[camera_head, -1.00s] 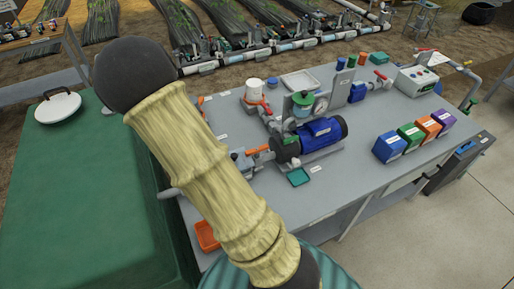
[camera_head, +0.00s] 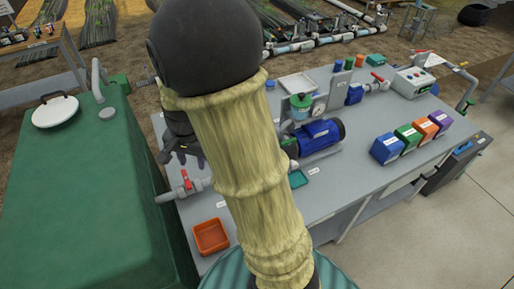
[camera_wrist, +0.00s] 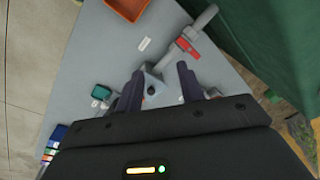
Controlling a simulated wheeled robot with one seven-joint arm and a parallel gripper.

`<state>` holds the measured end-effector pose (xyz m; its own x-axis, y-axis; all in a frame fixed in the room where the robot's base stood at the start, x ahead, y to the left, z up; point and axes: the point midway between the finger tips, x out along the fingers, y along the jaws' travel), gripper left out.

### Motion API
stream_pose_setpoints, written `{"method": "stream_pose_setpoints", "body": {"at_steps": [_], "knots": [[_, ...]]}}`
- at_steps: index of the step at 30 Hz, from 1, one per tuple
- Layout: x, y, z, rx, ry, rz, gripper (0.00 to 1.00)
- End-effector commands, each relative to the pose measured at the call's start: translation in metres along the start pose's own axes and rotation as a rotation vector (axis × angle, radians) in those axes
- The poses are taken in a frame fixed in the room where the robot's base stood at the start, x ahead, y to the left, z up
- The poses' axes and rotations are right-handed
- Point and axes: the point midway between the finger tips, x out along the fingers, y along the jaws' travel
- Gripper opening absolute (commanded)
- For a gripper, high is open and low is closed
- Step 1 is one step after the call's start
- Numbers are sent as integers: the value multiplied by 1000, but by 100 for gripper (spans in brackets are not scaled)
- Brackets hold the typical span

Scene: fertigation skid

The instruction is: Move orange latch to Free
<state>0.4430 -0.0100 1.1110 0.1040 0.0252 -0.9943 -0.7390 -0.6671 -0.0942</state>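No orange latch can be made out with certainty now; my arm covers the middle-left of the bench in the head view. My gripper (camera_wrist: 160,72) is open, with its two dark fingers apart. It also shows in the head view (camera_head: 187,150), above the left part of the bench, behind the red-handled valve. In the wrist view a grey block with a dark round hole (camera_wrist: 152,86) lies between and beyond the fingers, and I see nothing gripped. The red valve handle (camera_wrist: 187,48) lies just past the right finger; it also shows in the head view (camera_head: 187,180).
The grey bench (camera_head: 340,190) carries a blue pump (camera_head: 322,135), an orange tray (camera_head: 210,237), a teal tray (camera_head: 298,179) and several coloured boxes (camera_head: 388,149). A green tank (camera_head: 80,190) with a white lid (camera_head: 55,110) stands close on the left.

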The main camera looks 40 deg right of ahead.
Motion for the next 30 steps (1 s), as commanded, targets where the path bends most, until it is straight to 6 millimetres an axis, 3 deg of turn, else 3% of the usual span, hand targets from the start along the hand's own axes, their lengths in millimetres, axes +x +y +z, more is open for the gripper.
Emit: {"method": "stream_pose_setpoints", "body": {"at_steps": [6, 12, 30], "knots": [[-14, 44, 46, -532, 77, -34, 38], [-17, 63, 70, -816, 127, -31, 38], [-16, 64, 71, -842, 130, -30, 38]]}}
